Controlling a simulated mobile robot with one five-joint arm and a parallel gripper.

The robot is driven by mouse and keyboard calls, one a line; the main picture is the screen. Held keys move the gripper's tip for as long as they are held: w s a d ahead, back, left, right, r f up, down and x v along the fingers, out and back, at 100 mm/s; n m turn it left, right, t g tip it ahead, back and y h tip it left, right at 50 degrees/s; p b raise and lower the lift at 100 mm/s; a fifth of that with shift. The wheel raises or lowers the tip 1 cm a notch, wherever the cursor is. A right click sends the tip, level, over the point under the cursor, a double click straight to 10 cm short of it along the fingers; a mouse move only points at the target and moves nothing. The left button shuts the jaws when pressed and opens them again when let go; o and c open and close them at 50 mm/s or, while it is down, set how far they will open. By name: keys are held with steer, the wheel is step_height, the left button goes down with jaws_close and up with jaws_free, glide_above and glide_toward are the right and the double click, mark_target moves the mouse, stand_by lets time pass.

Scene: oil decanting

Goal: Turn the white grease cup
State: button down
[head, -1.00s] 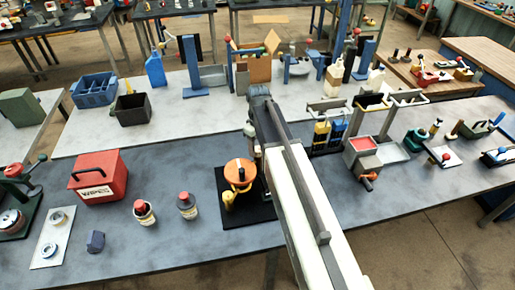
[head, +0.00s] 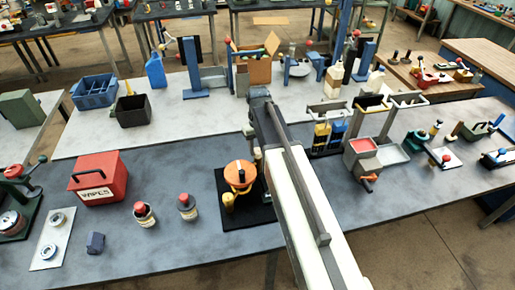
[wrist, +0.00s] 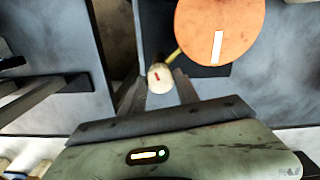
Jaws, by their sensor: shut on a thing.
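The white grease cup (wrist: 159,77) is a small pale round cap with a short red mark on top, in the middle of the wrist view. My gripper (wrist: 161,88) is shut on it, one grey finger on each side. A thin yellow stem runs from beside the cup toward a large orange disc (wrist: 219,30) with a white stripe. In the head view the orange disc (head: 240,174) stands on a black base plate (head: 258,212), with a yellow part (head: 228,202) at its front. My arm largely hides the grease cup there.
Two red-capped bottles (head: 145,214) (head: 187,207) and a red wipes box (head: 99,178) stand to the left on the grey table. Blue and yellow bottles in a rack (head: 328,135) stand right of my arm.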

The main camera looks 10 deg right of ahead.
mark_target(258, 150)
steer(key=shift+m, duration=2)
steer(key=c, duration=0.9)
jaws_free()
step_height(258, 150, up, 8)
steer(key=p, duration=0.8)
steer(key=shift+f, duration=0.1)
